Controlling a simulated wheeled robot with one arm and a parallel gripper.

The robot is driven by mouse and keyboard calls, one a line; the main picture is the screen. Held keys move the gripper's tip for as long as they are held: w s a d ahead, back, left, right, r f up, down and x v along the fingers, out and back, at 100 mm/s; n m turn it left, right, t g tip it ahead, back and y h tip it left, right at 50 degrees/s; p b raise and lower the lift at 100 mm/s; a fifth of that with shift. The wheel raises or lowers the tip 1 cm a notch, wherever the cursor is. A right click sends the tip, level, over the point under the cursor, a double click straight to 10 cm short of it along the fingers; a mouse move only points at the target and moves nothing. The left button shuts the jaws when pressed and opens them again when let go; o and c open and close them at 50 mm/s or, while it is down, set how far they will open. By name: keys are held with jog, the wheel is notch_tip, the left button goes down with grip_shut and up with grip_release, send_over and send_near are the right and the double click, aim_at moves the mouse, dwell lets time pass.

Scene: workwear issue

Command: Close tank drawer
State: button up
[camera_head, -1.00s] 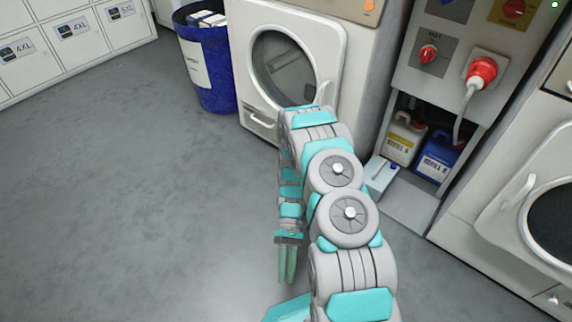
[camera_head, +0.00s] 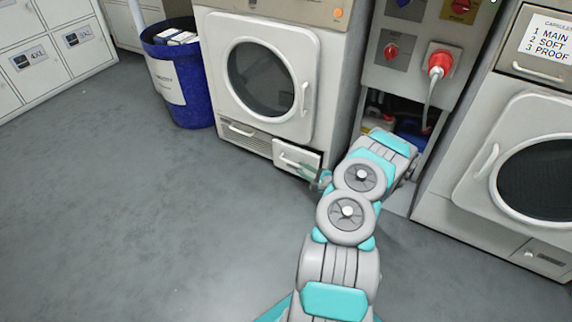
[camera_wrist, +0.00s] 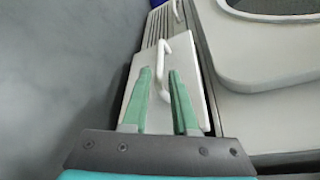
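The tank drawer (camera_head: 290,154) is a small white front panel with a light handle, low at the right of the dryer's base. It stands out a little from the base, partly open. My gripper (camera_head: 322,179) is at the drawer's right end in the head view, partly hidden by my arm. Contact cannot be told.
The dryer (camera_head: 265,75) has its round door shut. A blue bin (camera_head: 183,90) stands to its left. A column with a red plug (camera_head: 439,64) and a second machine (camera_head: 520,165) are at the right. The grey floor (camera_head: 150,220) at the left is clear.

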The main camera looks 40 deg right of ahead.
aim_at(293, 164)
jog(key=shift+b+x, duration=0.3)
jog(key=shift+x, duration=3.3)
jog(key=shift+a, duration=0.1)
grip_shut()
